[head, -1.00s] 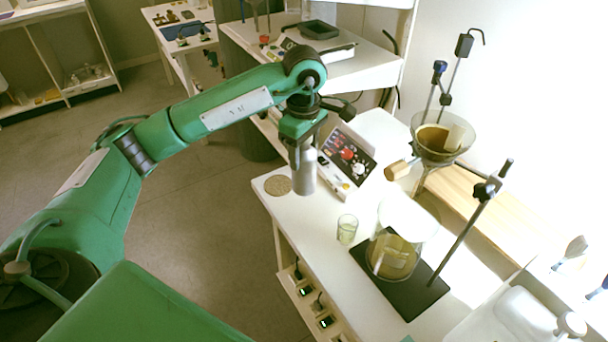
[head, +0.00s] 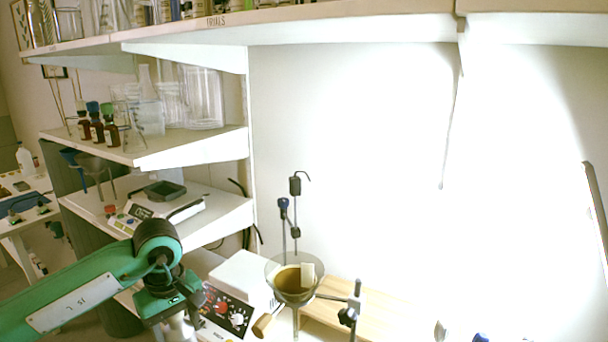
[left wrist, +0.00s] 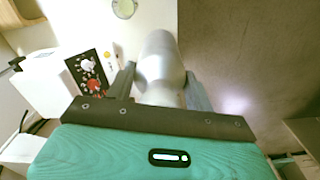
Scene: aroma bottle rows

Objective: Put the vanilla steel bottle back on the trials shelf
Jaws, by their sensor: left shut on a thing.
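The steel bottle (left wrist: 160,62) is silvery and sits between the two fingers of my left gripper (left wrist: 162,88) in the left wrist view. The gripper is shut on it. In the head view my left gripper (head: 170,305) is at the lower left, beside the control panel on the bench; only a little of the bottle (head: 180,330) shows below it, at the picture's bottom edge. No name on the bottle is readable. The trials shelf (head: 260,26) runs across the top, its edge labelled TRIALS, with only the lower parts of its bottles in view. My right gripper is not in view.
A middle shelf (head: 190,146) holds brown bottles (head: 97,128) and glass beakers (head: 203,98). A lower shelf carries a scale (head: 172,208). A glass funnel (head: 293,281) on a stand rises right of the gripper. The white wall between is clear.

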